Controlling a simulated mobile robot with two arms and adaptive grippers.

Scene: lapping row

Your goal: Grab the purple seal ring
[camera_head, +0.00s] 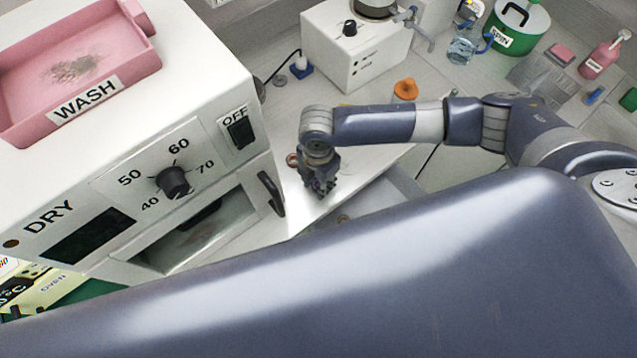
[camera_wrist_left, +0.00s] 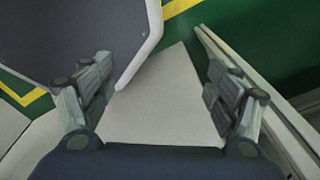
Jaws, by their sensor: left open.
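I cannot clearly make out the purple seal ring. A small purplish tint shows at the fingertips of my right gripper (camera_head: 320,186), too small to tell what it is. This gripper points down over the white worktop, in front of the dryer's handle side. Whether its fingers are open or shut cannot be told. A small copper-coloured ring shape (camera_head: 292,160) shows just left of the right wrist. My left gripper (camera_wrist_left: 158,98) is open and empty in the left wrist view, low above a pale surface and green floor. It is not seen in the head view.
The white dryer (camera_head: 185,140) stands at left with a pink wash tray (camera_head: 125,52) on top. A white machine with a knob (camera_head: 345,50) stands at the back. An orange-topped item (camera_head: 405,89) is behind my right arm. A green spin drum (camera_head: 518,25) is at back right.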

